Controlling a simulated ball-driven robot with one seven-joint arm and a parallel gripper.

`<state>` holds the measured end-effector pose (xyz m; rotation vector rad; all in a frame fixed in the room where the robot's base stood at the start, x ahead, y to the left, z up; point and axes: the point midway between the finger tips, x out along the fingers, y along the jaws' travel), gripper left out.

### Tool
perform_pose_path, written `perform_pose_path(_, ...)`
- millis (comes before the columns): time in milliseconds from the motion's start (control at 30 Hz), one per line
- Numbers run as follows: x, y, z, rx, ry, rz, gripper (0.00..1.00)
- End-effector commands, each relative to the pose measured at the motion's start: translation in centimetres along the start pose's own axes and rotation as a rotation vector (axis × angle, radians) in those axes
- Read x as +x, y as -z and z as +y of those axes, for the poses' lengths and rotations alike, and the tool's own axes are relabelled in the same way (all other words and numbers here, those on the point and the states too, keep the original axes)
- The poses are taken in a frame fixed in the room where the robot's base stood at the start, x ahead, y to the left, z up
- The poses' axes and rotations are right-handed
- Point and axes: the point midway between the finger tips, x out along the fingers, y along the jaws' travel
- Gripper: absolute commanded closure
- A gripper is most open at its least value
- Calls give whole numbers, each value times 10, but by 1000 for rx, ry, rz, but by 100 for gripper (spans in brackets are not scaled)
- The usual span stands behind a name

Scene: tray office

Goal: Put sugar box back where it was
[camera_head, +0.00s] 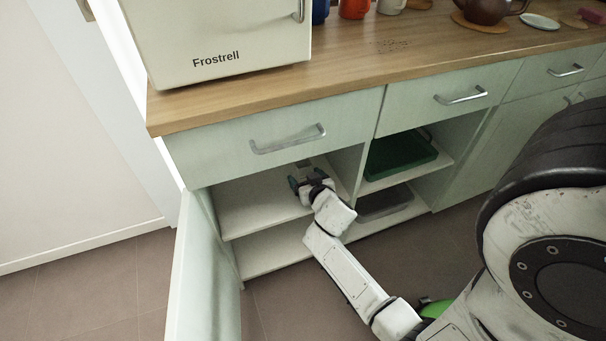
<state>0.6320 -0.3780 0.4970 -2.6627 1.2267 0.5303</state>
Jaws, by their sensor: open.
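My gripper (304,173) reaches into the open left compartment of the pale green cabinet, just above its upper shelf (250,204). It is open. I cannot make out the sugar box clearly anywhere in view. My gripper and wrist hide part of the shelf behind them.
The cabinet door (203,275) stands open at left. The drawer front (250,140) hangs above my gripper. The right compartment holds a green tray (400,158) and a grey tray (385,204). A Frostrell appliance (220,40), mugs and a teapot (487,10) stand on the counter.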

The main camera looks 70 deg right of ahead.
Motion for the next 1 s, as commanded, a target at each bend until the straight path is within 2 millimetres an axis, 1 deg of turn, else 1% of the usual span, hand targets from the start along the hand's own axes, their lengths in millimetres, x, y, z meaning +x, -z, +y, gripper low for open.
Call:
perform_pose_path(33, -12, 0, 1, -1, -1, -1, 22)
perform_pose_path(100, -26, 0, 1, 0, 0, -1, 22)
perform_pose_path(300, -65, 0, 0, 2, -1, -1, 22)
perform_pose_path(400, -79, 0, 1, 0, -2, -1, 22)
perform_pose_path(500, -88, 0, 0, 0, -1, 0, 22)
perform_pose_path(667, -94, 0, -2, -5, -6, -18, 22)
perform_pose_path(767, -99, -2, -10, -28, -15, -79, 22)
perform_pose_path(867, -109, -12, -24, -74, -13, -198, 22)
perform_pose_path(967, -127, -26, -45, -146, 23, -353, 22)
perform_pose_path(1000, -136, -33, -54, -181, 47, -418, 22)
